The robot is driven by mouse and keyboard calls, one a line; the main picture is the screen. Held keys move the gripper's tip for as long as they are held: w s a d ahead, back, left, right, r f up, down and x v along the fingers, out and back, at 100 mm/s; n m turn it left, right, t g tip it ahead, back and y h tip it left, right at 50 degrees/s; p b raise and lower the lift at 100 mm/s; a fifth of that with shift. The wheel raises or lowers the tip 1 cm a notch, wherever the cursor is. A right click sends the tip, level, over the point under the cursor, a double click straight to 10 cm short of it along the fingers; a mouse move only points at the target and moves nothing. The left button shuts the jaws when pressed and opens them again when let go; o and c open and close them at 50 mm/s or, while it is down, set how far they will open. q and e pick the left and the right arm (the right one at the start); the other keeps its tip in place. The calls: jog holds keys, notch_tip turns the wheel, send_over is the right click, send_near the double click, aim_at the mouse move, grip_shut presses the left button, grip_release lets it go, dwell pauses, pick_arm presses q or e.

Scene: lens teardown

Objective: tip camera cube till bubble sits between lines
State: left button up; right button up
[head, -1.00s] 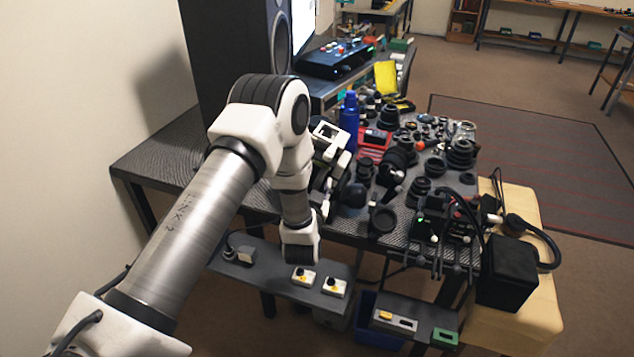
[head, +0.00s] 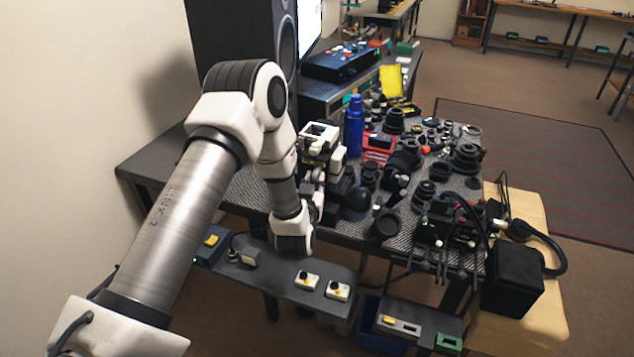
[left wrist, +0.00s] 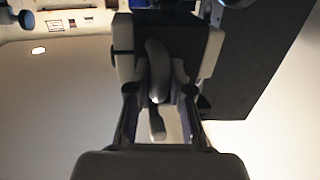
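The camera cube (head: 319,133), a pale open frame over dark and white blocks, stands roughly upright at the table's left side in the head view. My left gripper (head: 312,188) is just below it, partly hidden by my wrist. In the left wrist view the cube's dark body with pale sides (left wrist: 212,50) fills the top middle. My right gripper is not in view.
A blue bottle (head: 354,128) and a red box (head: 379,145) stand close right of the cube. Many black lens parts (head: 466,157) crowd the table. A lower shelf (head: 275,277) carries small yellow-and-white boxes. The table's left end (head: 155,163) is bare.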

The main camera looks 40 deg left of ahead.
pick_arm(q)
jog(key=shift+o, duration=1.3)
jog(key=shift+s+a+f, duration=0.15)
jog(key=shift+a, duration=0.1)
jog(key=shift+d, duration=0.2)
